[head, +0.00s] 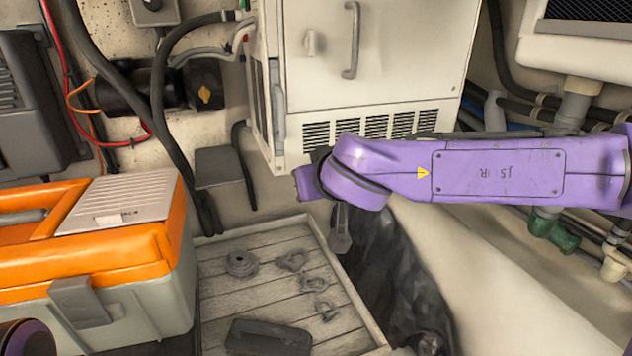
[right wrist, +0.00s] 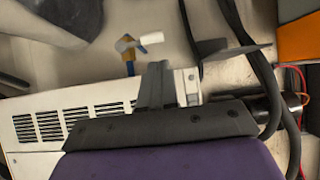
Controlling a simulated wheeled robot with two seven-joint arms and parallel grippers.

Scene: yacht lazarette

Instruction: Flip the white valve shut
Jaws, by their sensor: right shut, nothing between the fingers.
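In the right wrist view, a small brass valve (right wrist: 127,48) stands just beyond my fingers. Its white lever (right wrist: 151,38) points to the right, across the upright brass stem. My right gripper (right wrist: 155,72) is shut and empty, with its fingertips just below the lever in that picture. I see a gap between them in the picture, but cannot judge the depth. My left gripper is not in view.
The white cabinet (head: 380,60) with vents stands behind my right arm. An orange toolbox (head: 90,235) is at left, beside a slatted tray (head: 215,310) holding loose hardware. A dark bag (head: 385,270) lies right of the tray. Pipes with a green valve (head: 553,230) run at right.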

